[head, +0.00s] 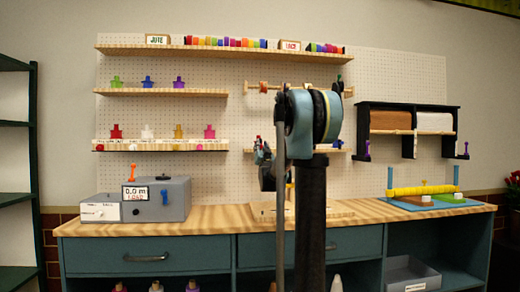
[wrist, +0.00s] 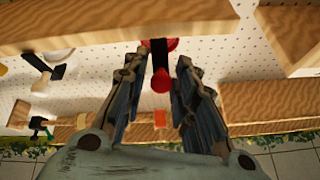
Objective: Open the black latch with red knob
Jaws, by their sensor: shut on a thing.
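The black latch (wrist: 158,53) shows at the top middle of the wrist view, on the edge of a wooden board. Its red knob (wrist: 161,80) points down between my fingers. My gripper (wrist: 161,66) is closed around the red knob, one finger on each side. Small gaps seem to show beside the knob, so the exact contact is hard to see. In the head view my gripper (head: 265,165) is partly hidden behind my arm, in front of the pegboard, and the latch cannot be made out there.
Wooden shelf boards (wrist: 262,102) run close around my gripper in the wrist view. Other knobs, one with a black part (wrist: 58,72), sit at the left. In the head view the wooden counter (head: 225,217) lies below, with a grey box (head: 175,205) at left.

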